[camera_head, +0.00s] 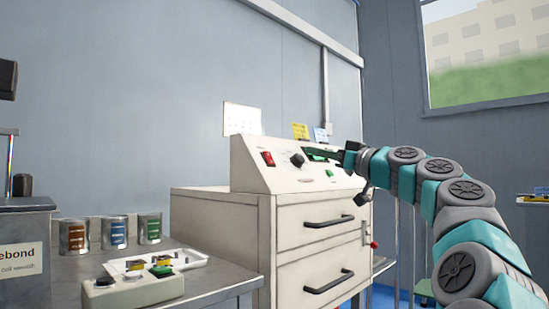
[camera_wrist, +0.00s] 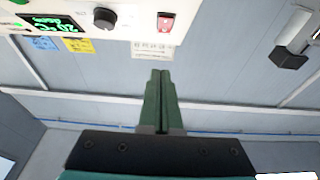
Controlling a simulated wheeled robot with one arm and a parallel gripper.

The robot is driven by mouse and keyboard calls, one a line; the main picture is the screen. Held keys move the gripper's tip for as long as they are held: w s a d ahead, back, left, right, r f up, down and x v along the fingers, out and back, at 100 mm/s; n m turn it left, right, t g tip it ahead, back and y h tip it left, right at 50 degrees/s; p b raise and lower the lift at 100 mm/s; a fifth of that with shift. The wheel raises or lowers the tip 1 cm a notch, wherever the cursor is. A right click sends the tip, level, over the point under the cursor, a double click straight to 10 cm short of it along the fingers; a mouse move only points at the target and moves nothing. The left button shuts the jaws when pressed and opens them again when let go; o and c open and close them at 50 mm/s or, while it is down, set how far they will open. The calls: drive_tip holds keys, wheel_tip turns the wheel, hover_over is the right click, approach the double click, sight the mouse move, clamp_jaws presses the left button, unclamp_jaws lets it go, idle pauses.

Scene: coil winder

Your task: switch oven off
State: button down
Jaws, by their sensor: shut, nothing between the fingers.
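The oven is a cream cabinet (camera_head: 320,215) with a sloped control panel on top. A red rocker switch (camera_head: 268,159) sits at the panel's left, with a dark round knob (camera_head: 297,160) to its right. In the wrist view the red switch (camera_wrist: 166,23) is at the top, beyond the fingertips, near the knob (camera_wrist: 104,18) and a lit display (camera_wrist: 52,24) with green digits. My gripper (camera_head: 308,151) reaches in from the right over the panel and partly covers the display. Its green fingers (camera_wrist: 160,72) are shut and empty, apart from the switch.
A grey bench at the left holds several labelled cans (camera_head: 113,231), a white tray (camera_head: 193,257) and a small button box (camera_head: 133,289). A paper sheet (camera_head: 242,119) hangs on the wall behind the oven. Two drawer handles (camera_head: 329,221) stick out from the oven's front.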

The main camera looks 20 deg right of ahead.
sight(269, 158)
drive_tip(key=shift+a, duration=0.1)
drive_tip(key=x, duration=0.4)
drive_tip(key=f+p+x, duration=0.1)
drive_tip(key=x, duration=0.3)
drive_tip(key=f+x, duration=0.1)
drive_tip(key=x, duration=0.3)
drive_tip(key=shift+w+f+p, duration=0.1)
drive_tip(key=shift+w+p, duration=0.15)
drive_tip(key=shift+p, duration=0.05)
drive_tip(key=shift+w+a+f, duration=0.25)
drive_tip(key=shift+w, duration=0.25)
